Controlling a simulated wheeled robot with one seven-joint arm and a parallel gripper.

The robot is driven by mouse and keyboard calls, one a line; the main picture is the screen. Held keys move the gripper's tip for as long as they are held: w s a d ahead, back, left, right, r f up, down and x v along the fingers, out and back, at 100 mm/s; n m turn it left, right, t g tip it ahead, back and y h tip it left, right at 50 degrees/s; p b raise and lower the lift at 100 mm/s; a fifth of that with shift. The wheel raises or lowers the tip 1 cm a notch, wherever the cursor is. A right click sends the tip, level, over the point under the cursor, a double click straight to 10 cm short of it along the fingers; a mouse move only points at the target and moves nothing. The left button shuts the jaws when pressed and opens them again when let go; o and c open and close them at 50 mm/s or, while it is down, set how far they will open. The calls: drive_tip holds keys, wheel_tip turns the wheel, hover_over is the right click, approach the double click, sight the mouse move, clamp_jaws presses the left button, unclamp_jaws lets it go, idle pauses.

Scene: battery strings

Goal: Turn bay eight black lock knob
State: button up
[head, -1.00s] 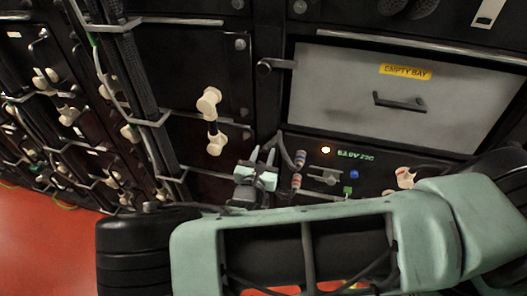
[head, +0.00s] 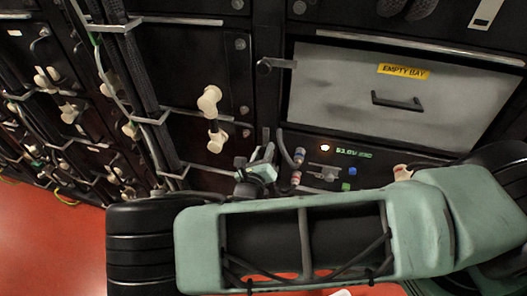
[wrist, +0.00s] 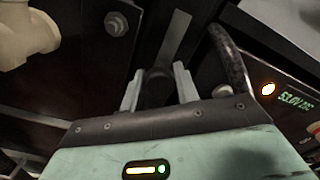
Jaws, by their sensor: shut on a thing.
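The black lock knob (wrist: 157,90) sits between the two pale green fingers of my gripper (wrist: 158,86) in the wrist view, low on the dark cabinet front. A flat grey bar (wrist: 174,42) runs up and away behind it. My gripper is shut on the knob. In the head view my gripper (head: 263,160) is at the cabinet, just left of the lit display panel, and looks tilted. There it hides most of the knob.
A grey drawer marked EMPTY BAY (head: 335,90) is above right. A lit display (head: 354,154) and blue button (head: 352,171) are right of my gripper. A cream connector (head: 210,100) is to the left. A black cable (wrist: 228,55) loops close by my gripper.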

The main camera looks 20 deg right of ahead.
idle(0.4)
drive_tip(key=o, duration=1)
drive_tip(key=shift+c, duration=0.2)
drive_tip(key=shift+a, duration=0.1)
drive_tip(key=b+v, duration=0.4)
drive_tip(key=v, duration=1.3)
drive_tip(key=shift+s, duration=0.15)
